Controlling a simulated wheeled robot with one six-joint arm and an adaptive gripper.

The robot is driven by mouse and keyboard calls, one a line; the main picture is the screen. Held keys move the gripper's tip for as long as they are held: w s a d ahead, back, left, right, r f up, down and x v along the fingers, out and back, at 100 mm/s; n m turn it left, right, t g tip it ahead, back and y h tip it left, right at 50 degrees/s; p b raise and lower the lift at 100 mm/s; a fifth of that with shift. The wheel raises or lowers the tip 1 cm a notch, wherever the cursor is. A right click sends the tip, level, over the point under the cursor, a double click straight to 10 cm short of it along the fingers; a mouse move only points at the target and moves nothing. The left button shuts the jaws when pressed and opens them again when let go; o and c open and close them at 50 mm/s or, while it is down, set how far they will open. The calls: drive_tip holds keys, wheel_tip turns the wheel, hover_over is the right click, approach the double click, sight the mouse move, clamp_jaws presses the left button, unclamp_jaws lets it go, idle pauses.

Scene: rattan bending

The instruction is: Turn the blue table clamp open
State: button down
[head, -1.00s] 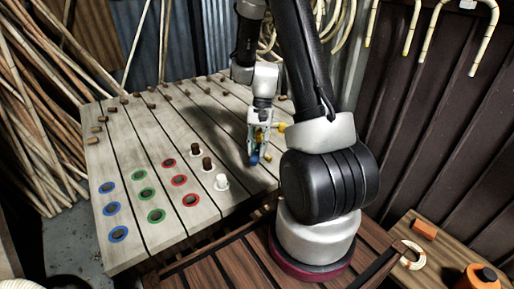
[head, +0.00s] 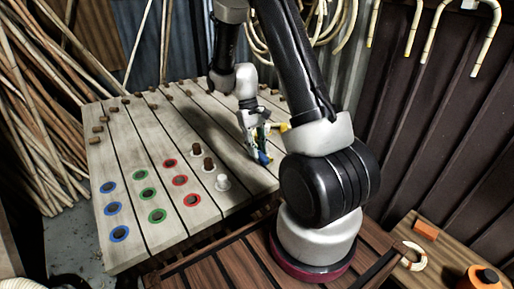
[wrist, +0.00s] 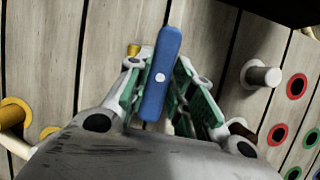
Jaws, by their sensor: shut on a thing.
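The blue table clamp's handle (wrist: 162,60) is a flat blue bar with a white dot. In the wrist view it stands nearly upright in the picture, leaning slightly right at its top. My gripper (wrist: 159,72) is shut on it, with a green-padded finger on each side. In the head view my gripper (head: 258,142) is tilted at the right side of the slatted table, and the blue handle (head: 264,157) shows at its tips. The clamp's body below the handle is hidden.
The slatted table (head: 125,150) has blue, green and red ringed holes at the front left. White and brown pegs (head: 222,183) stand left of my gripper. A yellow part (wrist: 14,113) lies at the left in the wrist view. Brown pegs line the table's back.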

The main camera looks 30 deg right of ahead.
drive_tip(key=shift+w+n, duration=0.25)
drive_tip(key=shift+n, duration=0.25)
drive_tip(key=c, duration=1.2)
unclamp_jaws()
drive_tip(key=shift+s+a, duration=0.1)
drive_tip(key=shift+c, duration=0.2)
drive_tip(key=v, duration=1.2)
drive_tip(key=shift+a, duration=0.25)
drive_tip(key=s+a+r+t, duration=0.1)
drive_tip(key=s+r+t, duration=0.3)
drive_tip(key=s+r, duration=0.4)
drive_tip(key=s+a+r+t, duration=0.1)
drive_tip(key=s+r+t, duration=0.3)
drive_tip(key=s+r, duration=0.5)
drive_tip(key=s, duration=0.5)
drive_tip(key=shift+a+m+t, duration=0.3)
drive_tip(key=shift+a+t, duration=0.1)
